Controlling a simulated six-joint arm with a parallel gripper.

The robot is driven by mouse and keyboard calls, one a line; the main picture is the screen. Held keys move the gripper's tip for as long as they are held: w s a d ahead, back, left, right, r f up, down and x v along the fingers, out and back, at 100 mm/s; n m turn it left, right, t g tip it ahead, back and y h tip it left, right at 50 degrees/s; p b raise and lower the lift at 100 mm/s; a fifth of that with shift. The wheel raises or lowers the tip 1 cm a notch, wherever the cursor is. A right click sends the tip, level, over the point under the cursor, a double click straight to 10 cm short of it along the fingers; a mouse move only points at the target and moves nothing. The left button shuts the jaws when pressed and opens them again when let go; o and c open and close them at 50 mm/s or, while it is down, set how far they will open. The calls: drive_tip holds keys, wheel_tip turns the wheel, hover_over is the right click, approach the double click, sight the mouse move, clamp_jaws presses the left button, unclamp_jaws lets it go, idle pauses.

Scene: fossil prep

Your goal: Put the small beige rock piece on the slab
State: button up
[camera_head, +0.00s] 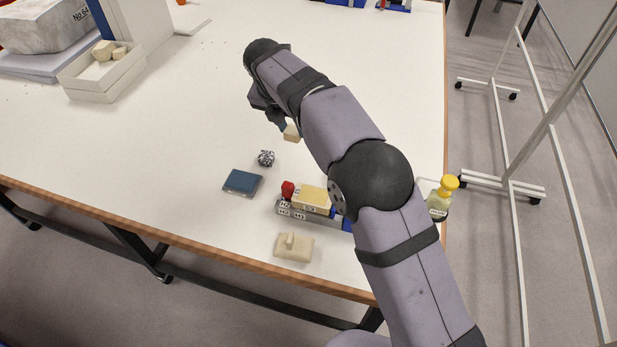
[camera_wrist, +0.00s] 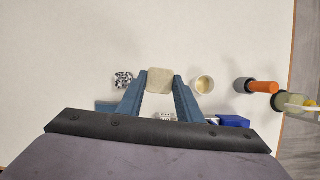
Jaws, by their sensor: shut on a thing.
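The small beige rock piece (camera_head: 291,131) is held above the white table. In the wrist view the piece (camera_wrist: 160,79) sits between the two blue fingers of my gripper (camera_wrist: 162,88), which is shut on it. In the head view my arm hides most of my gripper (camera_head: 284,125). A pale beige slab (camera_head: 294,247) with a raised lump on top lies near the table's front edge. My gripper is well behind it, toward the far side. The slab is not seen in the wrist view.
A speckled stone (camera_head: 265,158) and a dark blue flat block (camera_head: 242,182) lie between my gripper and the front edge. A grey labelled holder (camera_head: 291,211) carries a beige block (camera_head: 311,198). A yellow-capped bottle (camera_head: 441,197) stands right. A white tray (camera_head: 92,94) holds beige pieces.

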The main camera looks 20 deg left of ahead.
wheel_tip(320, 180, up, 8)
drive_tip(key=s+b, duration=0.1)
drive_tip(key=s+d+r, duration=0.1)
drive_tip(key=s+r, duration=0.2)
drive_tip(key=r, duration=0.1)
drive_tip(key=b, duration=0.1)
hover_over(314, 192)
drive_tip(key=s, duration=0.2)
wheel_tip(314, 192, down, 6)
drive_tip(key=f, duration=0.1)
drive_tip(key=shift+n, duration=0.4)
drive_tip(key=shift+w+f, duration=0.1)
drive_tip(key=shift+f, duration=4.75)
drive_tip(key=shift+f, duration=0.15)
drive_tip(key=o, duration=1.2)
